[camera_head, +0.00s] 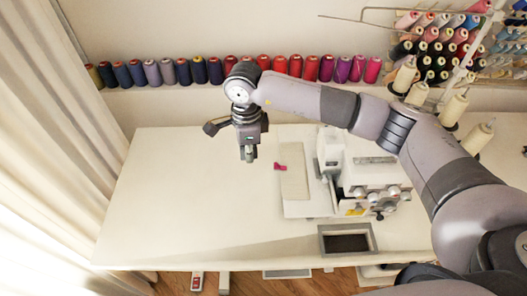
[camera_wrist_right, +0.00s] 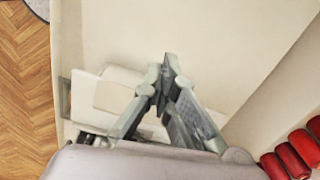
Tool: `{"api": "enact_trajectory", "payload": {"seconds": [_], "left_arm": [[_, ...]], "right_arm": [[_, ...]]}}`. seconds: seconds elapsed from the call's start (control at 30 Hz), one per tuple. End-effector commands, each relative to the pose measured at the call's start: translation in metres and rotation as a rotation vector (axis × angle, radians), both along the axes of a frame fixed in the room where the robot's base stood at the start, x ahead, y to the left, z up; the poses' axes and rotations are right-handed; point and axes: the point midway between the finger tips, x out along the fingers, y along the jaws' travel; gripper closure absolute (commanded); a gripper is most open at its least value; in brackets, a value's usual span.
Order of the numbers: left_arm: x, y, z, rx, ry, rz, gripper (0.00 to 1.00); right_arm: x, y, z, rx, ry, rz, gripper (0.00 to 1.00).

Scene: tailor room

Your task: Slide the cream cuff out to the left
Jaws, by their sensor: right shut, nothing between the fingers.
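The cream cuff (camera_head: 294,184) appears as a flat beige strip on the white bed plate at the left of the sewing machine (camera_head: 365,178). A small pink piece (camera_head: 280,166) lies at its left edge. My right gripper (camera_head: 249,158) points down, to the left of the cuff and apart from it. Its fingers are shut with nothing between them, and their tips meet in the right wrist view (camera_wrist_right: 172,72). In that view a pale flat piece (camera_wrist_right: 114,97) shows left of the fingers, partly hidden by them; I cannot tell if it is the cuff. My left gripper is out of view.
The white table (camera_head: 180,205) is bare to the left of the cuff. A dark-filled tray (camera_head: 346,243) is set at the front edge. A row of thread spools (camera_head: 198,70) runs along the back wall. A curtain (camera_head: 55,140) hangs at the left.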

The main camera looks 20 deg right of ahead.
Motion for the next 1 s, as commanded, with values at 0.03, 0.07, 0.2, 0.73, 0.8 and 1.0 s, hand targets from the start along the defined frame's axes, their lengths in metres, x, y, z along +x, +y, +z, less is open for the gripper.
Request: {"api": "enact_trajectory", "payload": {"seconds": [0.03, 0.07, 0.2, 0.73, 0.8, 1.0], "left_arm": [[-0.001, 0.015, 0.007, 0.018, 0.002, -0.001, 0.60], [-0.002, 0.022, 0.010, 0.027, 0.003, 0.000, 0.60], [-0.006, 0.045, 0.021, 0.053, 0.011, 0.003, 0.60], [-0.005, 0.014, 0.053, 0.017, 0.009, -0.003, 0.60], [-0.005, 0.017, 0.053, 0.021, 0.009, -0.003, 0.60], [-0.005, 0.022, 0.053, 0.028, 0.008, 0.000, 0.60]], "right_arm": [[-0.002, 0.000, -0.007, -0.002, 0.006, -0.001, 1.00], [-0.002, 0.000, -0.014, -0.001, 0.006, -0.001, 1.00], [-0.002, -0.001, -0.045, -0.003, 0.007, -0.002, 1.00], [-0.006, -0.040, -0.078, -0.003, 0.000, 0.001, 1.00], [-0.006, -0.041, -0.078, -0.002, -0.001, 0.001, 1.00], [-0.006, -0.041, -0.079, -0.002, -0.001, 0.001, 1.00]]}}
